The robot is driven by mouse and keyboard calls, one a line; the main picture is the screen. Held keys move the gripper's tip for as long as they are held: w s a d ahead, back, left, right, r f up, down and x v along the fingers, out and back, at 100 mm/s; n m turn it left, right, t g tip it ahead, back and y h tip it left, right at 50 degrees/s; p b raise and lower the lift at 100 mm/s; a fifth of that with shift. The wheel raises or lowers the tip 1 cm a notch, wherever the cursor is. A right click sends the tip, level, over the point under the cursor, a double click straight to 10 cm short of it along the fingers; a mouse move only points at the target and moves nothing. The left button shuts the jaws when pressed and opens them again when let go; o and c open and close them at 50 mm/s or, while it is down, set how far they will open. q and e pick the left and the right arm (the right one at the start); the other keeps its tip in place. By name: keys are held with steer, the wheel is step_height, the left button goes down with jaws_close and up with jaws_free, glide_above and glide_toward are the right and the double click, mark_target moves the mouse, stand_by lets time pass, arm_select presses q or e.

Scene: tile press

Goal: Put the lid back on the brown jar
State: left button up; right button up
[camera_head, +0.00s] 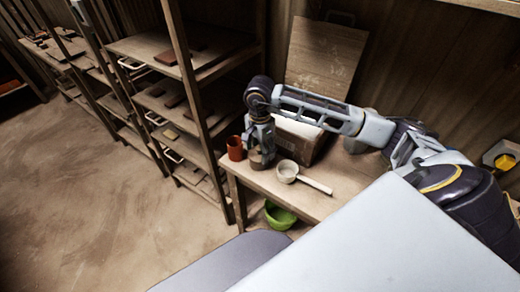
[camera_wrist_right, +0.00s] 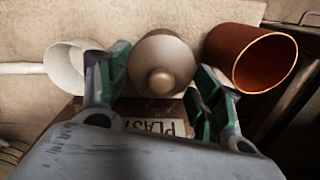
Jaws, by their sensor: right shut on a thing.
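The brown jar (camera_head: 256,161) stands near the left front edge of the wooden table, directly below my right gripper (camera_head: 259,147). In the right wrist view I look down on a round brown lid (camera_wrist_right: 163,62) with a small knob at its middle. My left gripper is not in view.
An orange-red cup (camera_head: 235,148) stands close to the left of the jar. A pale long-handled pan (camera_head: 287,171) sits to its right. A box (camera_head: 300,137) is behind. A green bowl (camera_head: 279,215) is lower down, beside the table. A shelf rack (camera_head: 172,25) stands to the left.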

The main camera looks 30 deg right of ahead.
steer(key=o, duration=1.1)
steer(key=shift+o, duration=1.1)
steer(key=shift+r, duration=0.15)
steer(key=shift+r+p, duration=1.55)
steer(key=shift+r, duration=1.75)
